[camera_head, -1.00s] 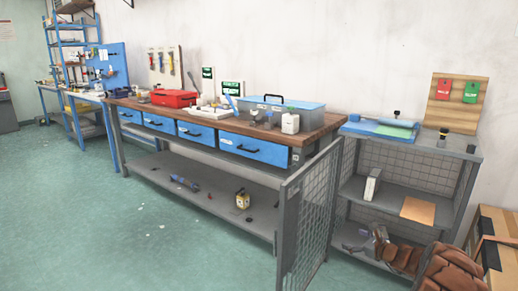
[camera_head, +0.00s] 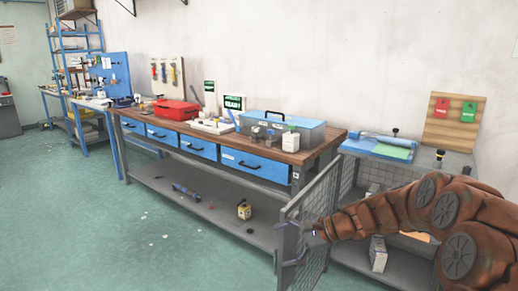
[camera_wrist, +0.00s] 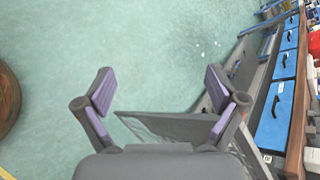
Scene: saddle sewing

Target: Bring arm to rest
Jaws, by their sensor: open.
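My gripper (camera_head: 290,243) is at the end of my brown arm, which reaches in from the right in the head view. It is in front of the grey mesh door (camera_head: 318,196) of the metal cabinet. I cannot tell whether the gripper touches the door.
A wooden workbench (camera_head: 262,146) with blue drawers stands left of the cabinet. A red toolbox (camera_head: 176,110) and a clear blue bin (camera_head: 300,131) sit on it. A board with red and green tags (camera_head: 455,122) stands on the cabinet. Floor (camera_head: 110,230) at left is free.

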